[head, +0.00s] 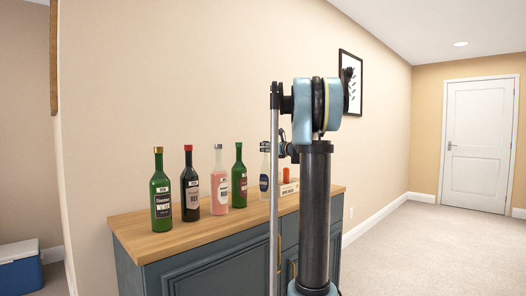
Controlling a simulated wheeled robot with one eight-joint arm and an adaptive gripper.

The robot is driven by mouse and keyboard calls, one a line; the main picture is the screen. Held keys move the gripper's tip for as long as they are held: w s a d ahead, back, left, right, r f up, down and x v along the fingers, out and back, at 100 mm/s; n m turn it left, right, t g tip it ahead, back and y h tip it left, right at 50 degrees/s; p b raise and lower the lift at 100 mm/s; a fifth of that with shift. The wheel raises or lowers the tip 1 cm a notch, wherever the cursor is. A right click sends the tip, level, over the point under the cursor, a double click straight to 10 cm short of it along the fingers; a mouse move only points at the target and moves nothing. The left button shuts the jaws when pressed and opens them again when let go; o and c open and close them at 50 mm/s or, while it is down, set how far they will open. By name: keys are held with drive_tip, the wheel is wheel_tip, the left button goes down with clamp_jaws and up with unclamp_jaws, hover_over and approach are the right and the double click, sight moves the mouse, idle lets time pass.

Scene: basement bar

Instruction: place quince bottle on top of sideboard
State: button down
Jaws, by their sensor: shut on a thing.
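A clear bottle with a dark blue label (264,182) is upright at the sideboard's top, partly hidden by my arm. I take it for the quince bottle, but its label is too small to read. My gripper (267,147) is shut on its upper part; the fingers are small and partly hidden. The sideboard (200,236) is blue-grey with a light wood top. I cannot tell whether the bottle's base touches the top.
A green bottle (161,194), a dark red-capped bottle (190,186), a pink bottle (219,182) and another green bottle (239,178) stand in a row. The left front top is bare.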

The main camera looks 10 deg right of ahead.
drive_tip(key=c, duration=1.4)
unclamp_jaws()
drive_tip(key=shift+c, duration=0.2)
drive_tip(key=v, duration=1.2)
drive_tip(key=shift+s+a+f, duration=0.1)
drive_tip(key=shift+a, duration=0.05)
